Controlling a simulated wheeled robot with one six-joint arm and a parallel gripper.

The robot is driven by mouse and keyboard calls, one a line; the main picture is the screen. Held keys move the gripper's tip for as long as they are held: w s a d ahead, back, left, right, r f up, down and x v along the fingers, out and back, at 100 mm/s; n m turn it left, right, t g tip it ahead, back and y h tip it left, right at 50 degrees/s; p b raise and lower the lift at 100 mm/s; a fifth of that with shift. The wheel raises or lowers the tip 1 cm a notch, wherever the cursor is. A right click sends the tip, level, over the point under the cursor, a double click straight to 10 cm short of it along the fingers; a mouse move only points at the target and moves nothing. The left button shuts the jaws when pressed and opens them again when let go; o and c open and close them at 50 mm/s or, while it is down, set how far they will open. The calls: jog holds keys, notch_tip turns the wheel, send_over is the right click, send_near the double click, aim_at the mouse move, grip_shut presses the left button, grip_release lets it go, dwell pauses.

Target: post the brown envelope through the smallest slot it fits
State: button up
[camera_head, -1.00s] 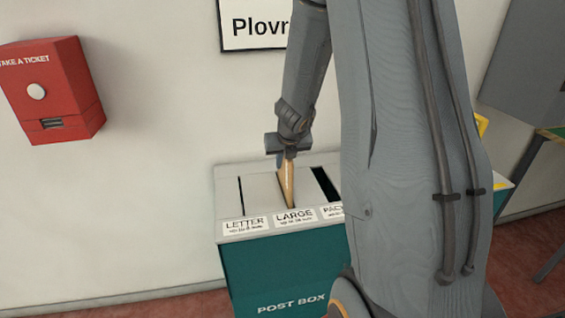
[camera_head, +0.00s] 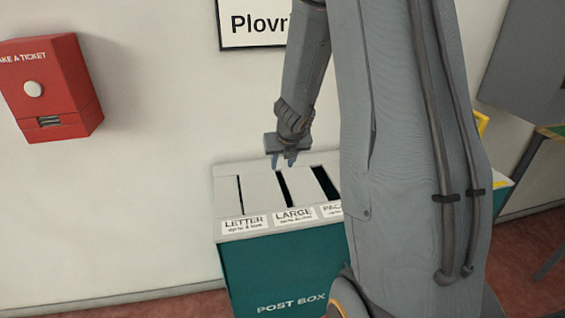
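The brown envelope does not show in the view now. The post box (camera_head: 270,262) is teal with a pale top. Its top has three dark slots: a thin letter slot (camera_head: 240,193), a wider large slot (camera_head: 282,188) in the middle, and the widest packet slot (camera_head: 326,184) at the right, its label partly hidden by my arm. My gripper (camera_head: 283,162) is just above the far end of the large slot. Its two fingers point down and stand apart, with nothing between them.
A red ticket dispenser (camera_head: 50,88) hangs on the wall at the left. A framed sign (camera_head: 255,24) is on the wall behind my arm. A grey panel (camera_head: 530,60) and a table edge (camera_head: 550,132) are at the right. My arm hides the box's right side.

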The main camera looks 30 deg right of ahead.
jog(key=p+v, duration=0.5)
jog(key=v, duration=0.2)
jog(key=shift+s+r, duration=0.15)
jog(key=shift+r, duration=0.2)
jog(key=shift+a, duration=0.15)
dwell(0.6)
jog(key=s+a+r+n+g+y, duration=0.1)
jog(key=s+a+n, duration=0.4)
jog(key=n, duration=0.5)
jog(key=s+a+r+n+g+y, duration=0.1)
jog(key=s+a+n, duration=0.3)
jog(key=a+n, duration=0.5)
jog(key=s+a+n+g, duration=0.2)
jog(key=s+n, duration=1)
jog(key=n, duration=0.8)
jog(key=shift+a+g, duration=0.3)
